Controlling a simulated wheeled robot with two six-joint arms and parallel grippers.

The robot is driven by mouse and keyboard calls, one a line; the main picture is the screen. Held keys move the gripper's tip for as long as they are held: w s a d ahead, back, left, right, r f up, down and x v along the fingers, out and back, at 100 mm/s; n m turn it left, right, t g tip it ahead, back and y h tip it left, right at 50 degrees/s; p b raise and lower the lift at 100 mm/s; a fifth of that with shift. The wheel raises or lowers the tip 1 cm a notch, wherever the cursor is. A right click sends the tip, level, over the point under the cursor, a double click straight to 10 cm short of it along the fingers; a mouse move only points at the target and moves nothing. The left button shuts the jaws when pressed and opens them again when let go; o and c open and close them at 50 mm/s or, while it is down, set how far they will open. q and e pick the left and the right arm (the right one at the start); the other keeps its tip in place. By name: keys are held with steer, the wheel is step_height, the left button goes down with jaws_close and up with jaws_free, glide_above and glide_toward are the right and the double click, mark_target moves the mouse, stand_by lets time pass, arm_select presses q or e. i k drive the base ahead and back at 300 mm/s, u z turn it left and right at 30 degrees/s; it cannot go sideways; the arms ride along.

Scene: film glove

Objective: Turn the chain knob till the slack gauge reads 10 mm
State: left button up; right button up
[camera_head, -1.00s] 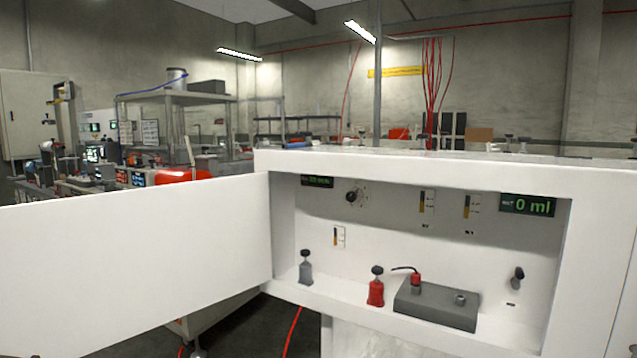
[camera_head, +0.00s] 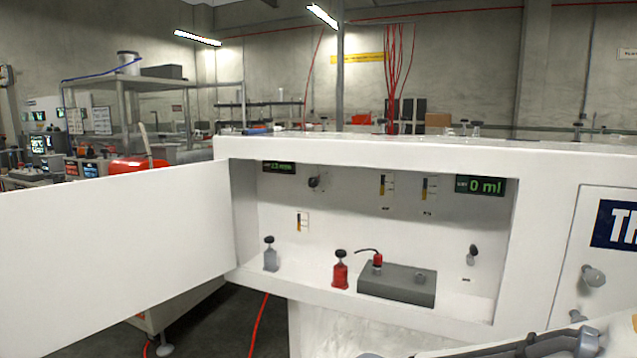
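A black round knob (camera_head: 314,183) sits on the back wall of the open white cabinet, at its upper left. It may be the chain knob; no label on it is readable. Just left of it, a small dark display (camera_head: 279,168) shows green digits that seem to end in mm; the number is too small to read surely. This may be the slack gauge. Neither of my grippers is in view. A pale mechanical part at the bottom right edge may be my arm, but it shows no fingertips.
The cabinet's open door (camera_head: 110,250) fills the left. A display reading 0 ml (camera_head: 480,186) is at upper right.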

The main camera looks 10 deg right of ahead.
mark_target(313, 182)
steer(key=u, duration=0.5)
steer(key=i, duration=1.05)
steer(key=z, duration=0.35)
